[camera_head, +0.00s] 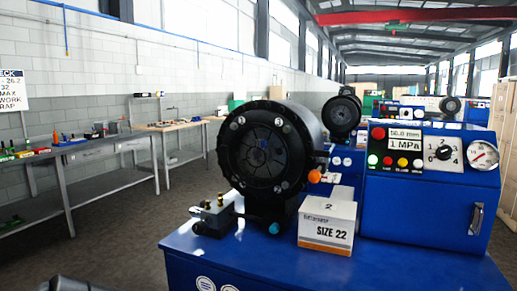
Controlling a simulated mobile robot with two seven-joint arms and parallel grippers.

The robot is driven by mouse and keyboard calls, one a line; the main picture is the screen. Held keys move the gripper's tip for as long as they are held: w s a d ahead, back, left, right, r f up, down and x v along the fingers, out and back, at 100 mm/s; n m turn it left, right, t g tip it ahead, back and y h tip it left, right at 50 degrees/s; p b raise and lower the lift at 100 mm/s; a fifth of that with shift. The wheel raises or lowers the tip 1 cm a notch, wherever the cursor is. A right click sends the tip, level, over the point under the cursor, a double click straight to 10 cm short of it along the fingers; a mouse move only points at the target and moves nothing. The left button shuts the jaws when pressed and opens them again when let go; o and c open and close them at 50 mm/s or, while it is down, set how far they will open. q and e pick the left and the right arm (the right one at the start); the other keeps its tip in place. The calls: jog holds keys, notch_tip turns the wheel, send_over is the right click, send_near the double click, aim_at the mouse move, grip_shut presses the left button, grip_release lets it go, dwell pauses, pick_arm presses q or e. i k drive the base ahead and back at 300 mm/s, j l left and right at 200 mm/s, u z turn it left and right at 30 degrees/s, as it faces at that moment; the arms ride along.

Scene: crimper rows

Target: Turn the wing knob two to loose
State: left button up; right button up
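No part is clearly marked as wing knob two. A black rotary knob (444,153) sits on a white numbered dial plate on the blue control cabinet. An orange knob (314,176) sticks out at the right side of the black crimper head (264,150), and a teal knob (274,228) sits at its foot. Whether any of these is tight or loose cannot be told. Neither of my grippers is in view; a grey shape at the bottom left edge is too cropped to identify.
A white and orange box marked "2" and "SIZE 22" (327,222) stands on the blue bench (370,266) before the blue cabinet (420,208). A pressure gauge (483,155) is on the cabinet. Grey workbenches (100,178) line the left wall, with open floor between.

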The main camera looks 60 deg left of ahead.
aim_at(322, 153)
jog(key=u, duration=1.55)
